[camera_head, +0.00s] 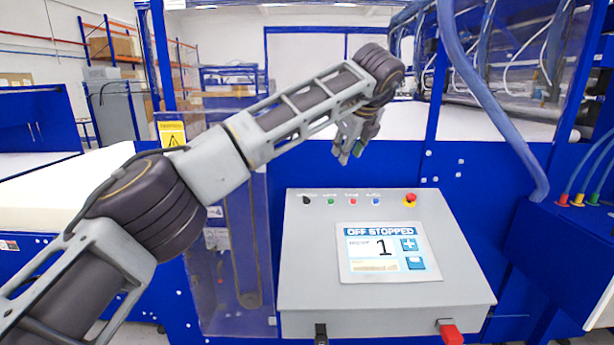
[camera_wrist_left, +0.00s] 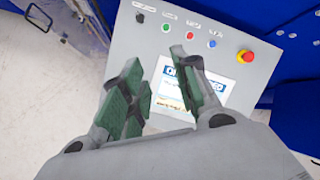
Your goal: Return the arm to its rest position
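My left arm reaches in from the left in the head view, raised and stretched over the blue machine front. My left gripper (camera_head: 347,153) hangs at its end, fingers pointing down, above and behind the top edge of the grey control box (camera_head: 310,268). In the left wrist view the gripper (camera_wrist_left: 157,65) is open, with a gap between its green-padded fingers and nothing held. The control box (camera_wrist_left: 127,35) lies beyond the fingers, apart from them as far as I can tell. My right gripper is not in view.
The box carries a screen (camera_head: 388,252) reading "OFF STOPPED" and 1, several small knobs and buttons, and a red emergency button (camera_head: 410,199). A red switch (camera_head: 450,333) sits on its front. A thick blue hose (camera_head: 490,100) hangs at right. White foam (camera_head: 60,190) lies behind my arm.

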